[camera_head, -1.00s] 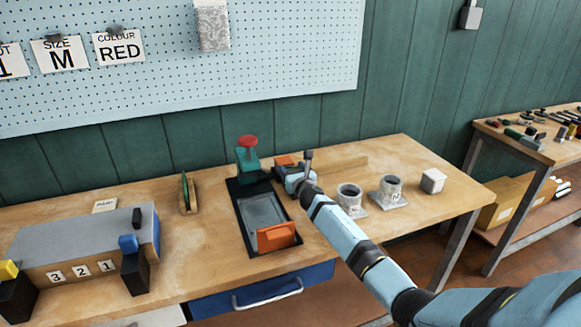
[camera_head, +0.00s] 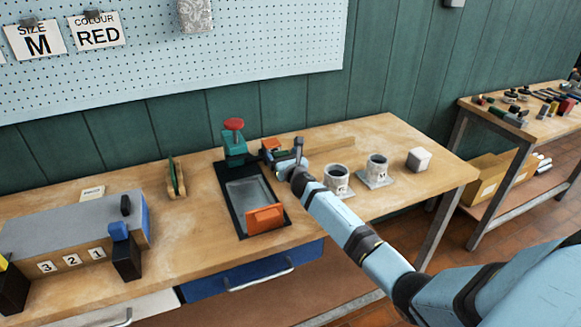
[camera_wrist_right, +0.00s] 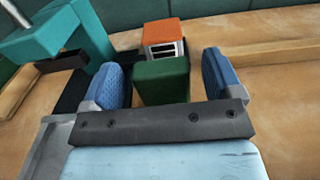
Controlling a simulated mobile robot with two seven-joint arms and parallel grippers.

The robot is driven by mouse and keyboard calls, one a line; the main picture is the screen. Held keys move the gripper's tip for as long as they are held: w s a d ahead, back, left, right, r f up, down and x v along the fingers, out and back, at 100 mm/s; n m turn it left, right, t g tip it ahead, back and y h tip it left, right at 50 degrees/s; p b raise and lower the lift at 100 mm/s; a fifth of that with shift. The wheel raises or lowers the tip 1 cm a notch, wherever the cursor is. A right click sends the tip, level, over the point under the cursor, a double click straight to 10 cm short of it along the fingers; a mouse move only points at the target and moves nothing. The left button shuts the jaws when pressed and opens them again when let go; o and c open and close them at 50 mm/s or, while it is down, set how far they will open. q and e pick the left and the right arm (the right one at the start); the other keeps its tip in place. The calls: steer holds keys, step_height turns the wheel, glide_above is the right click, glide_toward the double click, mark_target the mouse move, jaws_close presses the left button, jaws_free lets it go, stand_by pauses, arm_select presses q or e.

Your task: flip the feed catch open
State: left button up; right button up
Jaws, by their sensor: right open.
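My right gripper (camera_head: 277,158) is over the bench just right of the teal press, with its arm coming in from the lower right. In the wrist view its two blue fingers (camera_wrist_right: 166,80) are spread apart, with nothing gripped. A dark green block (camera_wrist_right: 161,80) shows between them, with clear space on the right finger's side. An orange-topped block with a slotted front (camera_wrist_right: 163,38) stands just beyond it and shows in the head view (camera_head: 271,144). I cannot tell for sure which part is the feed catch. My left gripper is not in view.
The teal press (camera_head: 234,146) with a red knob stands close left of the gripper, behind a dark-framed tray (camera_head: 229,206) bearing an orange block (camera_head: 265,218). Grey cups (camera_head: 337,179) stand to the right. A grey box (camera_head: 70,236) numbered 3, 2, 1 is at left.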

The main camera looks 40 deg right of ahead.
steer(key=p+v, duration=0.1)
steer(key=v, duration=1.2)
